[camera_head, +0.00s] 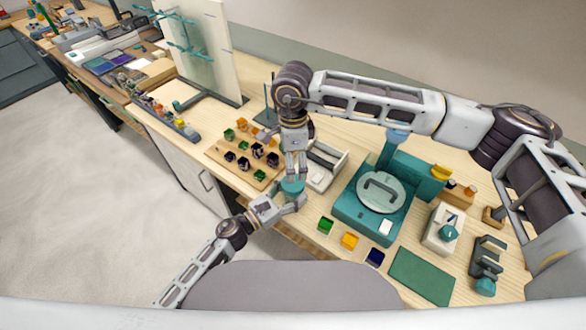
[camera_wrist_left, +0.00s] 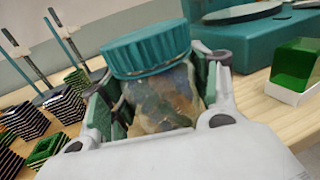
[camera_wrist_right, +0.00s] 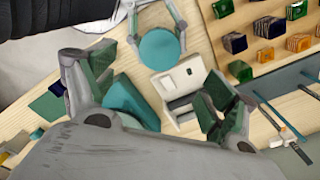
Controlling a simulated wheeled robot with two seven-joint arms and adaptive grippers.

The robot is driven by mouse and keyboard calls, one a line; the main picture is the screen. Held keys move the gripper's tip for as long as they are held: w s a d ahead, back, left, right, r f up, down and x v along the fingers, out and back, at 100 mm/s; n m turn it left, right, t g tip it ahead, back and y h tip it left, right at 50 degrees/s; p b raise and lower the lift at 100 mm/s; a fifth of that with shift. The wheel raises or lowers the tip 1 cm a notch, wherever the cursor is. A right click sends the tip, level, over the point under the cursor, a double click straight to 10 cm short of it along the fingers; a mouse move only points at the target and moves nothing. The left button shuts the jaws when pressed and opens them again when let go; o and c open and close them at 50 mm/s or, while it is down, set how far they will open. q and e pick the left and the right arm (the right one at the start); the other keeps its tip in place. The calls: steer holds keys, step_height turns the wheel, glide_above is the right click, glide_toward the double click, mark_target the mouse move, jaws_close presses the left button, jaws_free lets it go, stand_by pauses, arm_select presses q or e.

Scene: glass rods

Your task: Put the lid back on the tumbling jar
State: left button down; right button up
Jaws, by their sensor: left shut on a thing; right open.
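The glass jar (camera_wrist_left: 160,95) holds a mix of brownish and bluish pieces. Its teal ribbed lid (camera_wrist_left: 148,48) sits on the jar's mouth; I cannot tell how tightly it is on. My left gripper (camera_head: 291,204) is shut around the jar's body, with a finger on each side. The lid shows from above in the right wrist view (camera_wrist_right: 161,49) and in the head view (camera_head: 292,187). My right gripper (camera_wrist_right: 152,85) is open and empty, pointing down.
A wooden board (camera_head: 262,184) with several coloured glass blocks lies left of the jar. A white device (camera_head: 325,165) and a teal machine with a round plate (camera_head: 370,212) stand to the right. Green, yellow and blue blocks line the front edge, beside a green mat (camera_head: 421,276).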

steer(key=shift+r, duration=1.4)
arm_select(q)
steer(key=shift+c, duration=1.6)
jaws_free()
steer(key=shift+s+a, duration=0.1)
steer(key=v, duration=1.1)
steer(key=shift+s+a, duration=0.2)
steer(key=shift+a, duration=0.1)
steer(key=shift+s, duration=0.1)
arm_select(e)
steer(key=shift+s+a+f, duration=0.1)
